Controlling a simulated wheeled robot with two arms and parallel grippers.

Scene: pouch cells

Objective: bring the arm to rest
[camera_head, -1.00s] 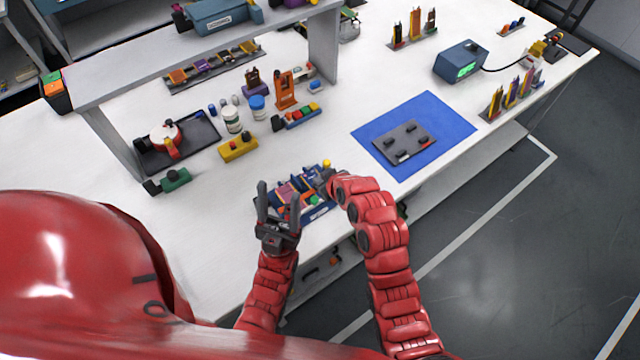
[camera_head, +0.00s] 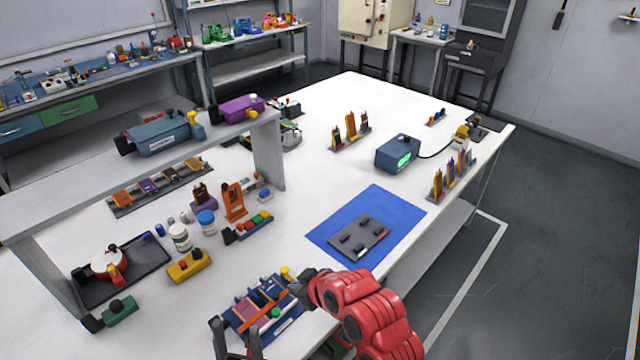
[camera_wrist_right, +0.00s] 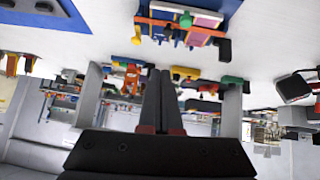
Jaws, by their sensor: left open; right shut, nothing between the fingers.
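My left gripper (camera_head: 237,340) shows at the bottom edge of the head view, its two dark fingers apart and nothing between them. It is at the near left side of the blue bin (camera_head: 290,325), which holds orange, purple and blue pouch-like pieces. My right arm bends in from the bottom right, with its gripper (camera_head: 300,284) by the bin's right end, partly hidden by the wrist. In the right wrist view the right gripper's fingers (camera_wrist_right: 160,88) are together and empty. The bin shows above them there, and the picture looks upside down.
A blue mat (camera_head: 397,212) with a grey plate (camera_head: 359,240) lies right of the bin. A yellow block (camera_head: 190,267), white jars and a dark tray (camera_head: 148,262) stand to the left, near a grey shelf (camera_head: 150,166). A blue device (camera_head: 397,154) stands farther back. White table between is clear.

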